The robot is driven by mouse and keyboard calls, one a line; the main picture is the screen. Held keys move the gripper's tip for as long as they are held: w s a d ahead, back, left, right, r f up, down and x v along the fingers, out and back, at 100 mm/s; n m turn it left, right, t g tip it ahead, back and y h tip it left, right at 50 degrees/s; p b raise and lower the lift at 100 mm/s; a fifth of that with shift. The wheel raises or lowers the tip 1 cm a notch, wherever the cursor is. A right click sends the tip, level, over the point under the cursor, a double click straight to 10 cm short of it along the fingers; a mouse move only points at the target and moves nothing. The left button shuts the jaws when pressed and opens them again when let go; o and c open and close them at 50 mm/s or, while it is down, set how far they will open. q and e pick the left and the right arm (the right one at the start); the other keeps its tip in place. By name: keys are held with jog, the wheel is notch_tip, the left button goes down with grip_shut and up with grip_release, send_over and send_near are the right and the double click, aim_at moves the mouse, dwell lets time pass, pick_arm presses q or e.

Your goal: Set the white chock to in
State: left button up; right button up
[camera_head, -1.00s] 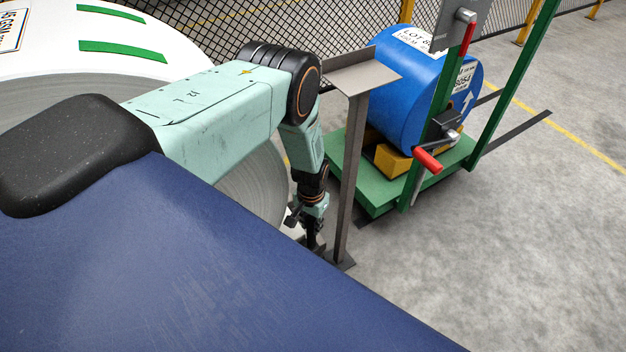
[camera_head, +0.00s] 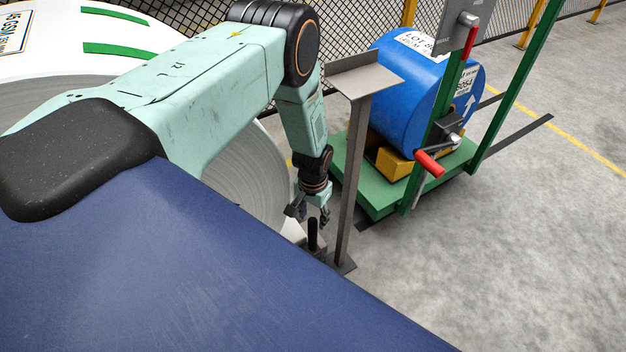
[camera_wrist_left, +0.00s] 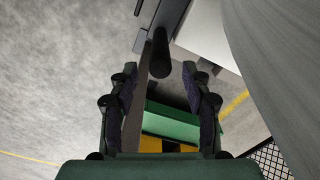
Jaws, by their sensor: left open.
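A dark upright handle (camera_head: 312,236) stands at the foot of the big white roll, just left of the grey post. It also shows in the wrist view (camera_wrist_left: 160,56). A white piece beside it, which looks like the white chock (camera_wrist_left: 207,38), shows partly in the wrist view; my blue body hides most of this spot in the head view. My left gripper (camera_head: 308,213) is open and empty. Its fingers are spread above the handle, with the handle's end near the gap between the fingertips. I cannot tell whether they touch. My right gripper is not in view.
The grey post (camera_head: 351,185) with a flat top plate (camera_head: 368,80) stands close to the right of my left gripper. A blue drum (camera_head: 408,95) rests on a green pallet (camera_head: 375,195) behind it, by a green frame with a red-handled crank (camera_head: 430,164). Floor at right is clear.

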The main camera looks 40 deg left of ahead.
pick_arm(q)
notch_tip(320, 180, up, 7)
jog(key=shift+f, duration=0.1)
jog(key=shift+c, duration=0.3)
